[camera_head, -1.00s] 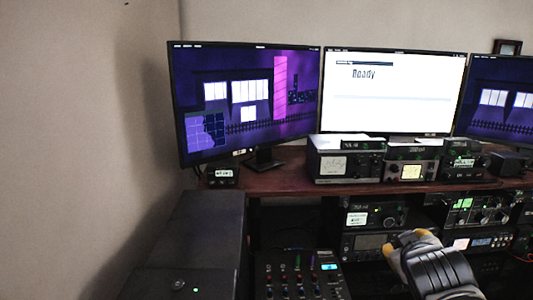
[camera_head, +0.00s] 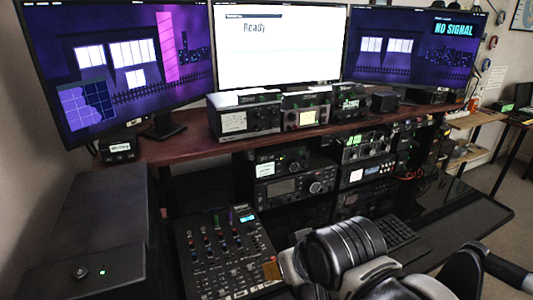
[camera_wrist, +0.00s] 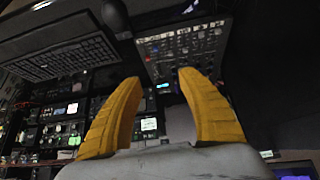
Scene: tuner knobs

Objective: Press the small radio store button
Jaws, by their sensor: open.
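Several radios stand on and under the desk shelf. A small radio (camera_head: 280,163) with a pale display sits under the shelf, above a wider radio with a big dial (camera_head: 296,188). I cannot tell which unit is the small radio of the task, and no store button label can be read. My gripper (camera_wrist: 158,76) is open and empty in the wrist view, its two yellow fingers spread apart, with the mixer (camera_wrist: 185,50) beyond them. In the head view my arm hides most of the gripper; a bit of orange shows beside the mixer (camera_head: 225,240).
Three monitors stand at the back, the middle one (camera_head: 281,45) reading "Ready". Boxy units (camera_head: 245,119) line the wooden shelf (camera_head: 180,148). A dark cabinet (camera_head: 70,235) is at the left. A keyboard (camera_head: 395,233) lies right of my arm. Open floor shows at the far right.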

